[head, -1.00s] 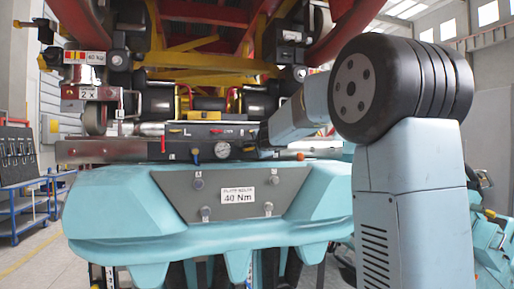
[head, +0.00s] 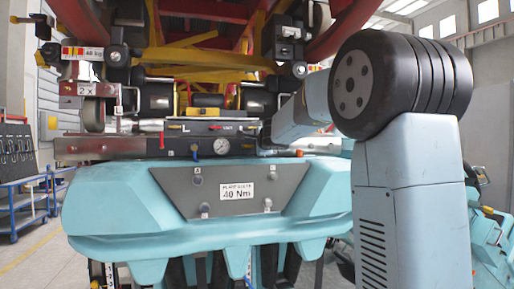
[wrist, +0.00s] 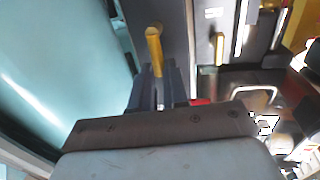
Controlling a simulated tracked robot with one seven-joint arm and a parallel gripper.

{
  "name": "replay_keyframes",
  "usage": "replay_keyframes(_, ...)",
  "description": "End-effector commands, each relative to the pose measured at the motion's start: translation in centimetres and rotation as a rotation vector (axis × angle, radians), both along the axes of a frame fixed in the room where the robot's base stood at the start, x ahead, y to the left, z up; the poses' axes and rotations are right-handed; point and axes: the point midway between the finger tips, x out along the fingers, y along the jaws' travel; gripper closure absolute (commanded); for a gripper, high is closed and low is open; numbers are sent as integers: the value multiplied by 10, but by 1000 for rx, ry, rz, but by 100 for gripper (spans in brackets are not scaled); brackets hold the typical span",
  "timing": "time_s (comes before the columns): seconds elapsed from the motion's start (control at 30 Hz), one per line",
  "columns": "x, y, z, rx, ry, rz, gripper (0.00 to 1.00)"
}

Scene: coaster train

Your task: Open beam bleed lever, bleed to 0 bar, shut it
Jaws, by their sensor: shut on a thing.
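A yellow lever (wrist: 155,45) stands out from a dark grey panel in the wrist view. My gripper (wrist: 158,92) is shut on its lower part; the rounded yellow end sticks out beyond the fingers. In the head view, a round white-faced pressure gauge (head: 221,146) sits on the front of the dark block on the metal beam (head: 100,146). Its needle is too small to read. My forearm reaches to the right end of this block, and my gripper is hard to make out there.
A second yellow lever (wrist: 219,48) stands to the right in the wrist view, near a bent metal handle (wrist: 262,94). A teal shell (wrist: 60,70) lies close on the left. The train's red and yellow frame (head: 205,55) hangs above the beam.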

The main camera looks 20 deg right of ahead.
Motion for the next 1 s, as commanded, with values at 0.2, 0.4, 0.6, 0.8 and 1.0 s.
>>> replay_keyframes(0.2, 0, -3, -6, -1, 9, -6, 78)
replay_keyframes(0.4, 0, -2, -4, -1, 6, -4, 60)
replay_keyframes(0.6, 0, -1, -2, 0, 4, -2, 60)
replay_keyframes(0.8, -10, -1, 0, -2, 3, -2, 60)
replay_keyframes(1.0, -39, -1, 7, -3, 1, -3, 60)
